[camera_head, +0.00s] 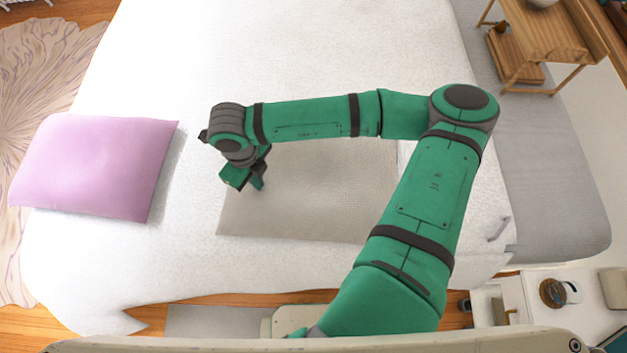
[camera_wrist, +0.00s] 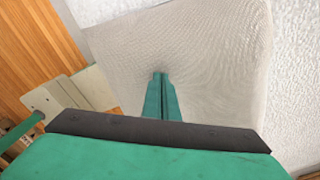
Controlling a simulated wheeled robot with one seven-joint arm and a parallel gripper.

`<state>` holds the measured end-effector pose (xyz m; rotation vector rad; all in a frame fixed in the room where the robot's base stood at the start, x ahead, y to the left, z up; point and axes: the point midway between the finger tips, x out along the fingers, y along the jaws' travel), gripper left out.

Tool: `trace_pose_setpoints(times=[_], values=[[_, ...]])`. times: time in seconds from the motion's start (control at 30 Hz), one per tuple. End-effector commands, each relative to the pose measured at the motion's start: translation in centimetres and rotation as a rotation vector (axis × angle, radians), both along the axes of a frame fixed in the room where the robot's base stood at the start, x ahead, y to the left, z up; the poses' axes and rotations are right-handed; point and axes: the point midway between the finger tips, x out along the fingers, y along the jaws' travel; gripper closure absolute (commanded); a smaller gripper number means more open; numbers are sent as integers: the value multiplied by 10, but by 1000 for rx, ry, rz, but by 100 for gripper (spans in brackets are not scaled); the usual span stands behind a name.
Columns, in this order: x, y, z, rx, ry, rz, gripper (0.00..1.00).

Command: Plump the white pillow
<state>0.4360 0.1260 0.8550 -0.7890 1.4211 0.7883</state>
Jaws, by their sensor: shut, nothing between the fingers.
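The white pillow (camera_head: 315,195) looks off-white to grey and lies flat on the bed, partly covered by my arm in the head view. My gripper (camera_head: 258,184) is over the pillow's left part, with its fingers shut and empty. In the wrist view, the pillow (camera_wrist: 215,75) fills the middle, and the shut fingertips (camera_wrist: 160,76) point at its surface. The cloth around the tips looks slightly shaded or dented; they seem to touch or nearly touch it.
A pink pillow (camera_head: 95,167) lies on the bed (camera_head: 200,60) at the left. A wooden shelf (camera_head: 545,45) stands at the upper right. A white table (camera_head: 535,300) with small items is at the lower right. The bed beyond my arm is clear.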

Motion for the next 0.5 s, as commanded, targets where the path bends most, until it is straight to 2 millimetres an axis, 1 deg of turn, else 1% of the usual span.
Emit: trace_pose_setpoints(times=[0.23, 0.5], values=[[0, 0, -6, 1, 1, 0, 100], [0, 0, -6, 1, 1, 1, 100]])
